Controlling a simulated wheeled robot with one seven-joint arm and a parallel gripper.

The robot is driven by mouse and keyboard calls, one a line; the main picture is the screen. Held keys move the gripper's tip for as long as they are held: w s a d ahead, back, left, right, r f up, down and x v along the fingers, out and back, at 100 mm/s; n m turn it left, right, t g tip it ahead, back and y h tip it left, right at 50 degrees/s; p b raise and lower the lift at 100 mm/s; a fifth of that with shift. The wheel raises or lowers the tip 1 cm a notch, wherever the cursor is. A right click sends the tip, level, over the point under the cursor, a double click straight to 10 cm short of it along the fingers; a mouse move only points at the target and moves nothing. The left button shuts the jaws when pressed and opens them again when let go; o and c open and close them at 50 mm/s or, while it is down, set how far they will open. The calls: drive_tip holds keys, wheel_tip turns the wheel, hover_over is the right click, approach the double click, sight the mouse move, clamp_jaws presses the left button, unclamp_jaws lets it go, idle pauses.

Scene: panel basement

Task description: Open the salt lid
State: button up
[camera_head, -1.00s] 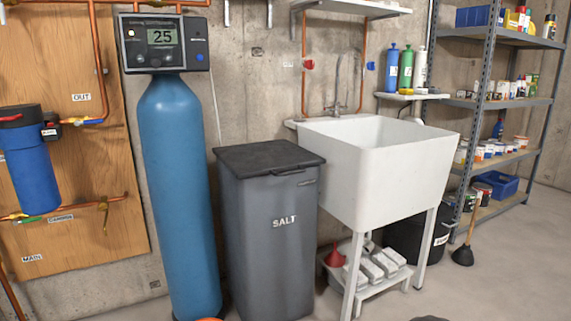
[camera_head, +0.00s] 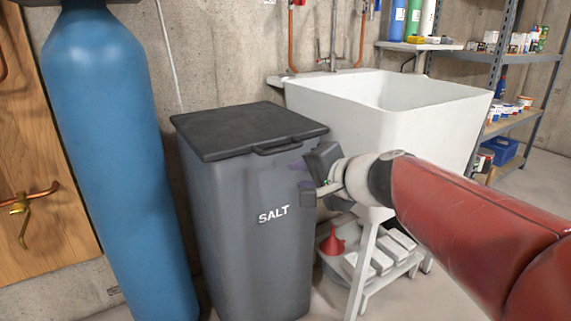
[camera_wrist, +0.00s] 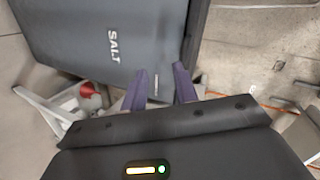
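The grey salt bin (camera_head: 250,240) stands upright with its black lid (camera_head: 245,128) shut. The lid's front handle (camera_head: 286,145) faces me. The bin's side with the SALT lettering also shows in the wrist view (camera_wrist: 90,40). My gripper (camera_head: 298,176) is at the bin's right front, below the lid's edge and right of the handle. In the wrist view its two purple fingers (camera_wrist: 160,88) are spread apart with nothing between them. I cannot tell whether a finger touches the bin.
A white sink (camera_head: 390,120) stands close behind and right of the bin, with a low shelf holding a red funnel (camera_head: 332,241) beneath. A blue tank (camera_head: 115,150) stands close on the left. A metal shelf rack (camera_head: 505,70) is at the back right.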

sight(285, 149)
drive_tip(key=w+a+m, duration=0.1)
drive_tip(key=w, duration=0.3)
drive_tip(key=w+a+m+t, duration=0.1)
drive_tip(key=w+a, duration=0.1)
drive_tip(key=w, duration=0.2)
drive_tip(key=w+a+m+t, duration=0.1)
drive_tip(key=w, duration=0.4)
drive_tip(key=shift+a+f+m+b, duration=0.15)
drive_tip(key=shift+a+m+b, duration=0.1)
drive_tip(key=shift+m+b, duration=0.15)
clamp_jaws()
